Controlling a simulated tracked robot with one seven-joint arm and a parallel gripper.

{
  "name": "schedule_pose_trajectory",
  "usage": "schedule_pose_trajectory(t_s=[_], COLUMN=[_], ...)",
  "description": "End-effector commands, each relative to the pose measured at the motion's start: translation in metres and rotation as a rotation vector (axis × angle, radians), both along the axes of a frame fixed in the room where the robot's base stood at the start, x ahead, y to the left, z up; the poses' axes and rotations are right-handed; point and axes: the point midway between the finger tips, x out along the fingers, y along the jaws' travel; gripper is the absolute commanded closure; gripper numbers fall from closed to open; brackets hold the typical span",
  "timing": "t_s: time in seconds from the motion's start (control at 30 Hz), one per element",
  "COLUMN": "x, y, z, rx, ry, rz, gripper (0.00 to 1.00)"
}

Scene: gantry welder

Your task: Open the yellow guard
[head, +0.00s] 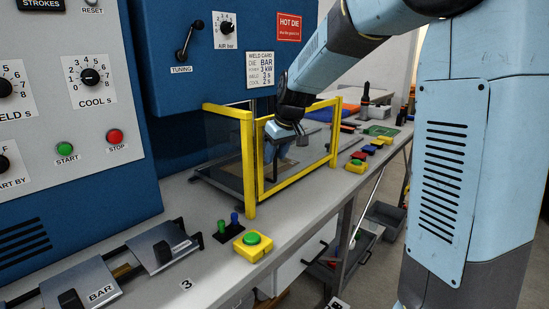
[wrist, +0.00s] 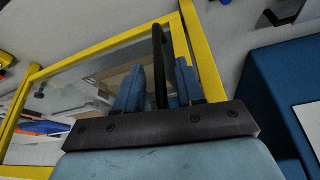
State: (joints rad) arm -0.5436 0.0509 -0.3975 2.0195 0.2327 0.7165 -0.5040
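The yellow guard (head: 249,165) is a yellow-framed clear enclosure on the bench under the blue welder head. Its front panel looks closed in the head view. In the wrist view, its yellow frame (wrist: 205,60) and clear pane fill much of the picture. A black bar handle (wrist: 160,60) stands on the frame side. My gripper (head: 276,150) is at the guard's front near the left post. In the wrist view, its two blue fingers (wrist: 158,78) are on either side of the handle, with small gaps showing. The handle's lower end is hidden behind the gripper's black plate.
A yellow box with a green button (head: 253,243) sits at the bench's front edge, beside green and blue pegs (head: 228,229). A second button box (head: 357,165) is right of the guard. Die blocks (head: 163,248) lie at front left. The blue control cabinet (head: 75,120) stands left.

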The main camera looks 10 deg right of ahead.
Motion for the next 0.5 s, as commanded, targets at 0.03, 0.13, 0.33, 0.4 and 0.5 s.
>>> schedule_pose_trajectory(t_s=[0.03,0.13,0.33,0.4,0.5], x=[0.002,0.004,0.005,0.005,0.005], y=[0.001,0.002,0.003,0.003,0.003], z=[-0.006,-0.012,-0.016,-0.016,-0.016], rx=[-0.001,-0.001,0.0,0.0,0.0], ry=[0.003,0.002,0.0,0.0,0.0], rz=[0.0,0.001,0.0,0.0,0.001], gripper=[0.62,0.62,0.62,0.62,0.62])
